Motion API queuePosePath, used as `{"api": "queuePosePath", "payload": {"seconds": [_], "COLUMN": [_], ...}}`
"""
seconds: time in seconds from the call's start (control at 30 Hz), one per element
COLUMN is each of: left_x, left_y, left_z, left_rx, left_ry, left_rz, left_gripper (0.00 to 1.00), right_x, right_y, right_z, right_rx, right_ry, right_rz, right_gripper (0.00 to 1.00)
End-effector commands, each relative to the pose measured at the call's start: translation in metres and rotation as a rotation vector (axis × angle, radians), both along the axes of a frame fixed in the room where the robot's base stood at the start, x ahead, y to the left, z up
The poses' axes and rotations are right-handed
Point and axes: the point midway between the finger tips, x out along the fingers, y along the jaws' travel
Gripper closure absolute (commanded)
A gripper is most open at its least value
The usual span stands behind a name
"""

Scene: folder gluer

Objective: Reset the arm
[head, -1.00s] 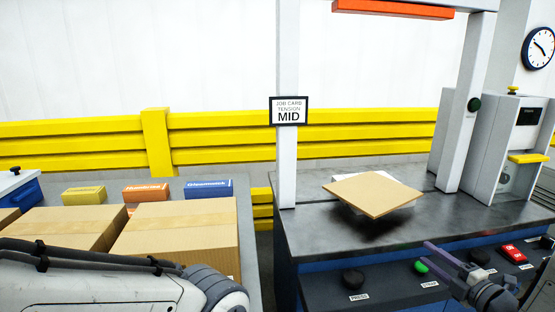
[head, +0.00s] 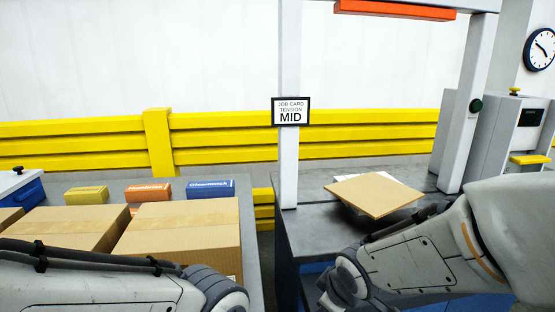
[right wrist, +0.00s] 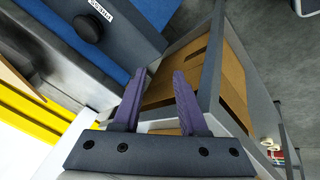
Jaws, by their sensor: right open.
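My right arm (head: 410,255) reaches across the lower right of the head view, in front of the machine table. Its gripper is out of that view. In the right wrist view my right gripper (right wrist: 160,75) has its two purple fingers apart, with nothing between them. A grey-framed opening with brown cardboard (right wrist: 232,75) lies beyond the fingers. A round black knob (right wrist: 88,28) on the dark panel is at upper left, clear of the fingers. My left arm (head: 100,280) lies across the lower left of the head view; its gripper is not visible.
A tan board (head: 374,194) rests on the machine table (head: 305,225), partly behind my right arm. A post with a job card reading MID (head: 291,111) stands at the table's left. Cardboard boxes (head: 182,232) and small coloured cartons (head: 211,188) sit on the left table.

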Motion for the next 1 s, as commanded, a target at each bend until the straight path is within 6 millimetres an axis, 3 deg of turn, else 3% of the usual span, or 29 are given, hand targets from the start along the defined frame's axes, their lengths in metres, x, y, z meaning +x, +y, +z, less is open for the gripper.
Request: {"api": "queuePosePath", "payload": {"seconds": [0.03, 0.13, 0.4, 0.5, 0.8, 1.0], "left_x": [0.000, 0.000, 0.000, 0.000, 0.000, 0.000], "left_y": [0.000, 0.000, 0.000, 0.000, 0.000, 0.000], "left_z": [0.000, 0.000, 0.000, 0.033, 0.102, 0.130], "left_rx": [0.000, 0.000, 0.000, 0.000, 0.000, 0.000], "left_ry": [0.000, 0.000, 0.000, 0.000, 0.000, 0.000], "left_rz": [0.000, 0.000, 0.000, 0.000, 0.000, 0.000], "left_gripper": [0.50, 0.50, 0.50, 0.50, 0.50, 0.50], "right_x": [-0.028, -0.080, -0.197, -0.192, -0.191, -0.191], "right_y": [0.017, 0.035, 0.054, 0.052, 0.052, 0.052], "right_z": [0.001, 0.000, 0.007, 0.038, 0.107, 0.135], "right_rx": [0.025, 0.057, 0.062, 0.062, 0.062, 0.061], "right_ry": [0.067, 0.208, 0.512, 0.506, 0.504, 0.503], "right_rz": [-0.021, -0.086, -0.183, -0.193, -0.191, -0.191], "right_gripper": [0.58, 0.58, 0.58, 0.58, 0.58, 0.58]}}
